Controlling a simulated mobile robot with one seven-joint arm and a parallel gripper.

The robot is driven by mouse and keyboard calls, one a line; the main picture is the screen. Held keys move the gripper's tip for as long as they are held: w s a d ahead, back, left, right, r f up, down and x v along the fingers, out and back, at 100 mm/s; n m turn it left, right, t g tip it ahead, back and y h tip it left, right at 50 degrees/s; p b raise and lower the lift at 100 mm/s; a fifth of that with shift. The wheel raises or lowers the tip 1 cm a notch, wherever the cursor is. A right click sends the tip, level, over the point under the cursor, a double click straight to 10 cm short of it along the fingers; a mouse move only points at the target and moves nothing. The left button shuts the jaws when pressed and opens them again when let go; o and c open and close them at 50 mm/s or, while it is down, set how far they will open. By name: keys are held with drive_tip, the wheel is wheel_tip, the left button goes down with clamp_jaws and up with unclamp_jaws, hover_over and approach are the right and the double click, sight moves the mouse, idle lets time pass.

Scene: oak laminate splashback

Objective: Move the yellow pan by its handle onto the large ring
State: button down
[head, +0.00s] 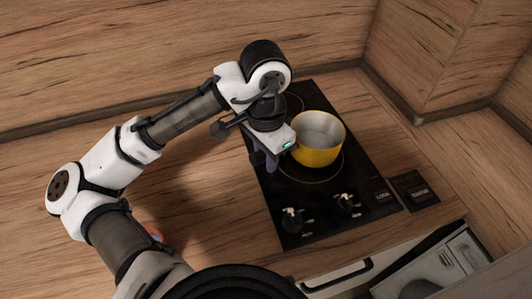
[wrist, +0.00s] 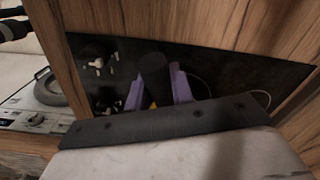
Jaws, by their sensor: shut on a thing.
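The yellow pan (head: 318,156) is upright over the black hob, with a pale inside. It overlaps the back part of the front ring (head: 312,182), which looks the larger; I cannot tell whether the pan touches the glass. Another ring (head: 298,101) shows partly behind the pan. My gripper (head: 263,161) is at the pan's left side, its purple fingers pointing down. In the wrist view the fingers are shut on the dark pan handle (wrist: 155,72), with a sliver of yellow below it. Most of the pan is hidden there by the gripper body.
The black hob (head: 365,186) has two knobs (head: 292,219) along its front edge. A small dark panel (head: 413,189) lies to its right. Wooden walls stand behind and to the right. An orange-and-white thing (head: 155,233) is partly hidden behind my arm. The worktop left of the hob is mostly clear.

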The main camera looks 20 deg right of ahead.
drive_tip(key=shift+f+b, duration=0.35)
drive_tip(key=shift+f, duration=0.15)
idle(0.4)
drive_tip(key=c, duration=1.1)
unclamp_jaws()
drive_tip(key=shift+c, duration=0.2)
drive_tip(key=shift+s+a+p, duration=0.1)
drive_tip(key=shift+s+a, duration=0.3)
drive_tip(key=shift+a, duration=0.7)
drive_tip(key=shift+s+a+p, duration=0.1)
drive_tip(key=shift+s+a, duration=0.3)
drive_tip(key=shift+a, duration=0.7)
drive_tip(key=shift+s+a+p, duration=0.1)
drive_tip(key=shift+s+a, duration=0.3)
drive_tip(key=shift+a, duration=0.7)
wheel_tip(320, 180, up, 7)
drive_tip(key=p, duration=0.4)
drive_tip(key=shift+p, duration=0.35)
